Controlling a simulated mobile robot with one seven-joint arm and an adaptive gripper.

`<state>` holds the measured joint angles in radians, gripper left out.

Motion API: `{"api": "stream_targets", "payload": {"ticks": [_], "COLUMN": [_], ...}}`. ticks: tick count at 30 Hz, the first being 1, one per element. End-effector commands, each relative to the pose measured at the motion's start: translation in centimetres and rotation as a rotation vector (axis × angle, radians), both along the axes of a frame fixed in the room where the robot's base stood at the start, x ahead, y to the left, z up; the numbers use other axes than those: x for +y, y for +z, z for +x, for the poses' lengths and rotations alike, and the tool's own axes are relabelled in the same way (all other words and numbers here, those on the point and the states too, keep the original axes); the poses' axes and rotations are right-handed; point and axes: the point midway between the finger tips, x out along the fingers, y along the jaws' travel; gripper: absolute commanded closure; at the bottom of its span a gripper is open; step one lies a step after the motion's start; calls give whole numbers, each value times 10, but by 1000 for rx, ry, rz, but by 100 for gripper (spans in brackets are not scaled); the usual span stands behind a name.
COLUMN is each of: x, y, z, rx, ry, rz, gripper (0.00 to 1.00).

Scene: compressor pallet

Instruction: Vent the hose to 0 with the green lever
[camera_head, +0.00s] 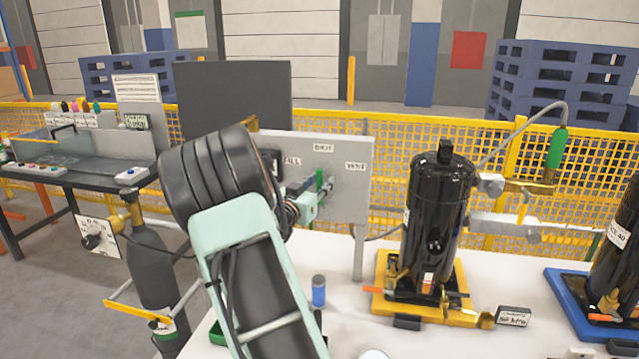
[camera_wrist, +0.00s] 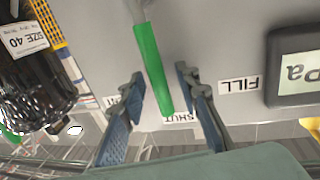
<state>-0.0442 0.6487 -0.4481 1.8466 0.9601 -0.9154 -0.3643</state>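The green lever (camera_head: 319,179) is on the grey valve panel (camera_head: 347,195), pointing at the SHUT label (camera_head: 323,147). The FILL label (camera_head: 291,160) is left of it and the VENT label (camera_head: 356,166) is right. The wrist view is upside down; there the lever (camera_wrist: 153,68) stands between the fingers of my gripper (camera_wrist: 160,82). The fingers are open, with a gap on each side of the lever. In the head view my gripper (camera_head: 312,190) is at the panel, partly hidden by my arm. A display (camera_wrist: 298,68) shows "Pa"; its number is out of frame.
A black compressor (camera_head: 437,215) stands on a yellow base right of the panel, with another at the right edge. A blue cylinder (camera_head: 318,290) stands on the white table (camera_head: 345,325). A grey gas bottle (camera_head: 152,265) stands at left. A yellow fence (camera_head: 400,150) runs behind.

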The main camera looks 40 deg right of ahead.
Motion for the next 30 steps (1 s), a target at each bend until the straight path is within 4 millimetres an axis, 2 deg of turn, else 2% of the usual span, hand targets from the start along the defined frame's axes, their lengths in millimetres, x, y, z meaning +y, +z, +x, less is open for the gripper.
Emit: {"api": "stream_targets", "payload": {"ticks": [3,11,30], "x": [0,0,-3], "y": [0,0,-3], "z": [0,0,-4], "rx": [0,0,-44], "ry": [0,0,-1], "rz": [0,0,37], "gripper": [71,100,100]}}
